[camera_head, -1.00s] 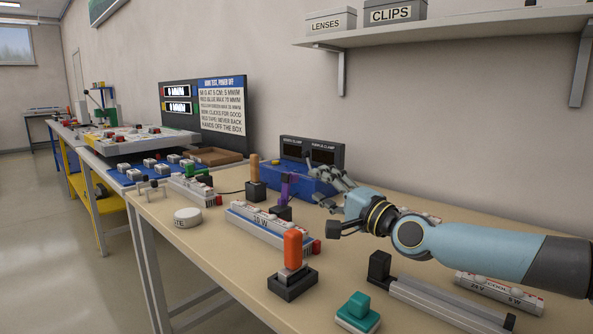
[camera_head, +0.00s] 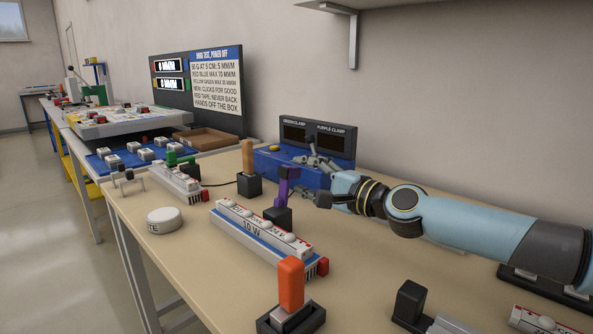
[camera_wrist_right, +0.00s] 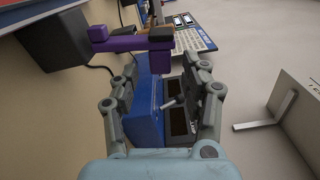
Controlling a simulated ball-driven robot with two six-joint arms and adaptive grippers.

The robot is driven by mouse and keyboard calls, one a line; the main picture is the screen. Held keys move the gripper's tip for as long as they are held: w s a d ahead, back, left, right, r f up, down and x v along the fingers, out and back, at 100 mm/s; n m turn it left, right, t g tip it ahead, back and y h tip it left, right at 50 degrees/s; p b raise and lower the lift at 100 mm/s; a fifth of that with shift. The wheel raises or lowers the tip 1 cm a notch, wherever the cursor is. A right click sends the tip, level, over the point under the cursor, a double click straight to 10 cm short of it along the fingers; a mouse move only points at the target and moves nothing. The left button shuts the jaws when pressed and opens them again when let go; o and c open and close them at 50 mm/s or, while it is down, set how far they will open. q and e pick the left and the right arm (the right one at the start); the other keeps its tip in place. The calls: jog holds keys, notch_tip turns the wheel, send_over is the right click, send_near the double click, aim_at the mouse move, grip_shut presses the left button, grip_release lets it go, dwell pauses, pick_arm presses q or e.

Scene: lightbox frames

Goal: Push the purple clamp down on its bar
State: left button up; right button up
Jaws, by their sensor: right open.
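The purple clamp (camera_head: 284,186) stands upright from a black block (camera_head: 277,217) on the bench, and its handle shows sideways in the right wrist view (camera_wrist_right: 130,42). My right gripper (camera_head: 308,182) is open just right of the clamp, with its fingers pointing towards it. In the right wrist view its two fingers (camera_wrist_right: 162,78) are spread, and the purple handle lies beyond their tips, apparently apart from them. The bar under the clamp is not clearly visible. My left gripper is not in view.
A blue box (camera_head: 268,166) with a two-window display (camera_head: 317,138) stands behind the gripper. A wooden-handled block (camera_head: 249,168), a white lamp bar (camera_head: 262,228) and an orange-handled block (camera_head: 291,285) stand close by. A white disc (camera_head: 166,221) lies at left.

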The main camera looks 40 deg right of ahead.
aim_at(299, 175)
jog(key=shift+w+a, duration=0.2)
jog(key=shift+w, duration=1.35)
jog(key=shift+c, duration=0.2)
grip_shut()
jog(key=shift+f, duration=0.15)
